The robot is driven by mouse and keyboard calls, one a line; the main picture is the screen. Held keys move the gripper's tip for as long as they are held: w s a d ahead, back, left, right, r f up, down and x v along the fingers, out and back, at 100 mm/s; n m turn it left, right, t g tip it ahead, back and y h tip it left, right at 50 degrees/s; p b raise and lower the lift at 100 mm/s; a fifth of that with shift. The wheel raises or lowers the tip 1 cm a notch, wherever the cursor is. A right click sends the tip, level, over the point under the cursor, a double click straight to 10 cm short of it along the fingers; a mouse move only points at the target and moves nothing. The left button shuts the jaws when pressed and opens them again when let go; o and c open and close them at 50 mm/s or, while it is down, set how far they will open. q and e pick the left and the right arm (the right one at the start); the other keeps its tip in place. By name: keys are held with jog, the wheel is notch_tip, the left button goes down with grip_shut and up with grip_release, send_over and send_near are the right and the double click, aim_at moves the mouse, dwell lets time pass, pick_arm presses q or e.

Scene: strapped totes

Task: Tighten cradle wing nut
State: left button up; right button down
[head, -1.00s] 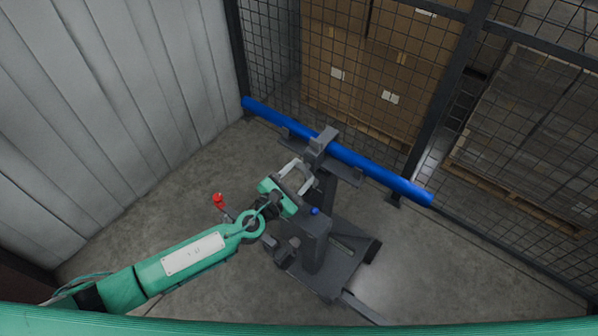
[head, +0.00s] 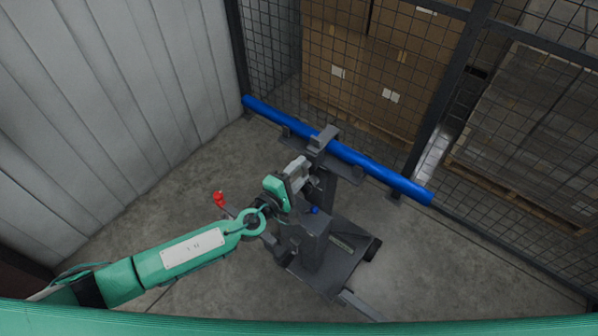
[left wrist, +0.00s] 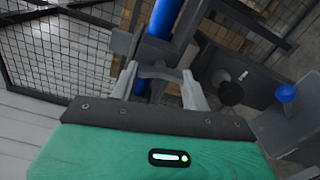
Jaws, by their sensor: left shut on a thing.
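A grey wing nut (left wrist: 158,72) sits between the two fingers of my left gripper (left wrist: 160,84) in the left wrist view. The fingers are shut on its wings. In the head view my left gripper (head: 304,172) is at the near side of the dark grey cradle (head: 324,140), and it hides the nut there. A long blue pipe (head: 385,174) lies through the cradle, under its clamp; it also shows in the left wrist view (left wrist: 166,18). My right gripper is not in view.
The cradle stands on a dark grey stand with a base plate (head: 342,262). A blue knob (head: 315,210) and a red handle (head: 218,198) are close to my left wrist. A mesh fence (head: 450,165) with boxes (head: 385,60) behind it bounds the back; a corrugated wall (head: 110,100) bounds the left.

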pick_arm(q)
jog(key=shift+f+m, duration=0.15)
jog(key=shift+m, duration=0.35)
jog(key=o, duration=1)
jog(key=b+v, duration=0.4)
jog(key=v, duration=1)
